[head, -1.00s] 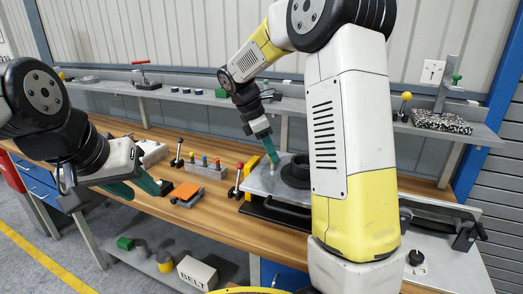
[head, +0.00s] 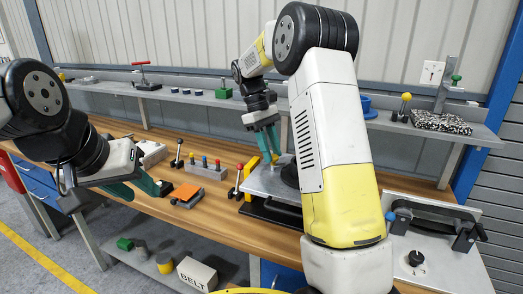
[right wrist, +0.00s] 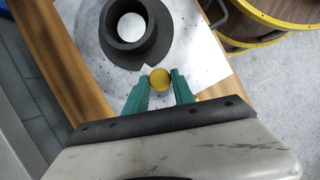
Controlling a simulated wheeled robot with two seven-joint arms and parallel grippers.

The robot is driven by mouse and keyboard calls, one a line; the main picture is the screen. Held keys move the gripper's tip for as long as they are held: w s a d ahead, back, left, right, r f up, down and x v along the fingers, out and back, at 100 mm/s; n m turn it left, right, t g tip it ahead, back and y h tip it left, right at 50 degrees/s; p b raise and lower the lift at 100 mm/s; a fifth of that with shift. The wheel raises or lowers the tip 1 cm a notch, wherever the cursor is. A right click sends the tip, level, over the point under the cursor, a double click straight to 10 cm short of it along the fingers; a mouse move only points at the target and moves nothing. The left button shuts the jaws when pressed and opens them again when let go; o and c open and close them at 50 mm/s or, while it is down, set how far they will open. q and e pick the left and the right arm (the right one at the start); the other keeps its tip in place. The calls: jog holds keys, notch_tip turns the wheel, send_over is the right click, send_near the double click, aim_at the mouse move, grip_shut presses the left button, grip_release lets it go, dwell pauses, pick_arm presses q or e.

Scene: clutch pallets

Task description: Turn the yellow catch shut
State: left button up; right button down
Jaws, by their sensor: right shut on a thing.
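The yellow catch (right wrist: 160,79) shows as a round yellow knob on the light plate (right wrist: 84,18) in the right wrist view. My right gripper (right wrist: 160,86) is shut on it, with one green finger on each side. In the head view my right gripper (head: 274,155) points down at the near-left part of the grey plate (head: 262,184), and its fingers mostly hide the catch. A black flanged ring (right wrist: 138,42) stands on the plate just beyond the knob. My left gripper (head: 143,190) is over the bench at the left, its green fingers apart and empty.
A red-knobbed lever (head: 238,180) stands left of the plate. Further left are an orange-topped block (head: 186,192) and a grey block with coloured pegs (head: 206,171). A shelf (head: 185,97) runs behind. My right arm hides much of the plate's right side.

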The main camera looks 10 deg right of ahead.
jog(key=m+y, duration=0.1)
jog(key=m, duration=0.4)
jog(key=shift+w+d+g+y, duration=0.15)
jog(key=shift+g+y, duration=0.25)
jog(key=shift+m, duration=0.3)
jog(key=c, duration=1.1)
grip_release()
jog(key=shift+o, duration=0.2)
jog(key=shift+r, duration=0.1)
jog(key=v, duration=0.7)
jog(key=shift+w+r, duration=0.2)
jog(key=shift+r, duration=0.1)
